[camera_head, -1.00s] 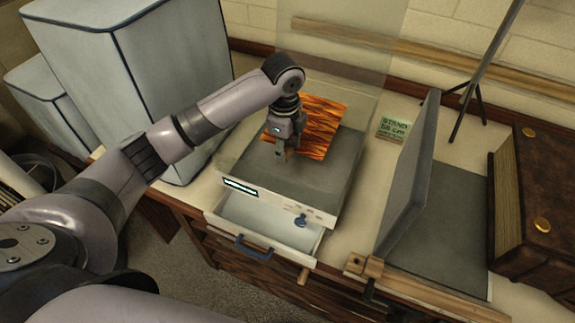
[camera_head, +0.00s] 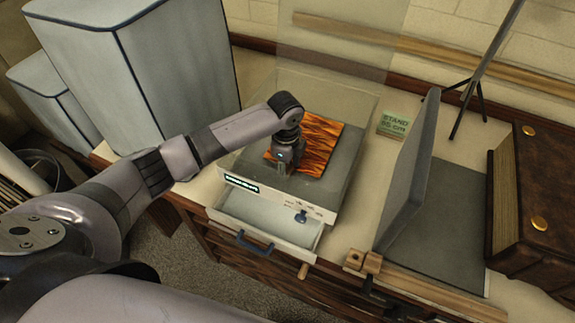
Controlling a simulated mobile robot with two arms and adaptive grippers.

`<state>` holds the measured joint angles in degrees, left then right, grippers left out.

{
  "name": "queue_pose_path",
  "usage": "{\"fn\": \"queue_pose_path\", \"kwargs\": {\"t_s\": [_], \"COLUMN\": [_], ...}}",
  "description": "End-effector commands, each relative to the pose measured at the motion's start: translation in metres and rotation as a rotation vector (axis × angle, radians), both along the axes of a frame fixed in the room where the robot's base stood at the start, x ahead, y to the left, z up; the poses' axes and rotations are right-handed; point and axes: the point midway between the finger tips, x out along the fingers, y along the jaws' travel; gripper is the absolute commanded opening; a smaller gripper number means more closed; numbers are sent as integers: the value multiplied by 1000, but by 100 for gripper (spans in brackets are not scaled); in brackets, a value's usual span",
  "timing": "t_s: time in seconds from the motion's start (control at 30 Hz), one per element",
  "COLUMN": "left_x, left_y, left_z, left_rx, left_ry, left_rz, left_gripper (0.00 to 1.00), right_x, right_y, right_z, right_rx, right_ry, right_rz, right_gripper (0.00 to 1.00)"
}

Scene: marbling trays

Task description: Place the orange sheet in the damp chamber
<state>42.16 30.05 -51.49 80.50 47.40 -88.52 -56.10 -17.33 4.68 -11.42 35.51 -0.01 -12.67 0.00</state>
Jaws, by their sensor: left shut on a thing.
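The orange sheet (camera_head: 320,143), with a dark flame-like pattern, lies flat or nearly flat over the back of the grey bed of a low box with a raised clear lid (camera_head: 345,96). This box, seemingly the damp chamber (camera_head: 325,190), has a small lit display on its front. My left gripper (camera_head: 283,168) points down and is shut on the sheet's near left edge; its fingertips are partly hidden. I cannot tell whether the sheet touches the bed. My right gripper is not in view.
An open drawer (camera_head: 268,222) with a blue handle juts out below the box. Right of it stand a hinged grey panel (camera_head: 408,170) over a dark bed, a green sign (camera_head: 394,124), a tripod (camera_head: 480,75) and a big brown book (camera_head: 540,190). Pale blue bins (camera_head: 170,80) stand left.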

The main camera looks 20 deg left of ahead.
Motion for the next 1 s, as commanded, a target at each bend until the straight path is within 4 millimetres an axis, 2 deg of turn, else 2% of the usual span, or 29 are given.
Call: {"fn": "queue_pose_path", "kwargs": {"t_s": [0.03, 0.07, 0.33, 0.73, 0.87, 1.0], "left_x": [0, 0, 0, 0, 0, -1], "left_y": [0, 0, 0, 0, 0, 0], "left_z": [-2, -2, -2, 4, 23, 54], "left_rx": [0, 0, 0, -1, -1, -1], "left_ry": [1, 1, 1, -1, -4, -5], "left_rz": [0, 0, 0, 0, 1, 0], "left_gripper": [21, 42, 60, 61, 61, 61], "right_x": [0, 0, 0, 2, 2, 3], "right_y": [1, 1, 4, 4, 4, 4], "right_z": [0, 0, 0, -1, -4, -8], "right_rx": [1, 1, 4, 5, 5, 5], "right_ry": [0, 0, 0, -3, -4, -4], "right_rz": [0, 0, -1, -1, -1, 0], "right_gripper": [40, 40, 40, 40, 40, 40]}}
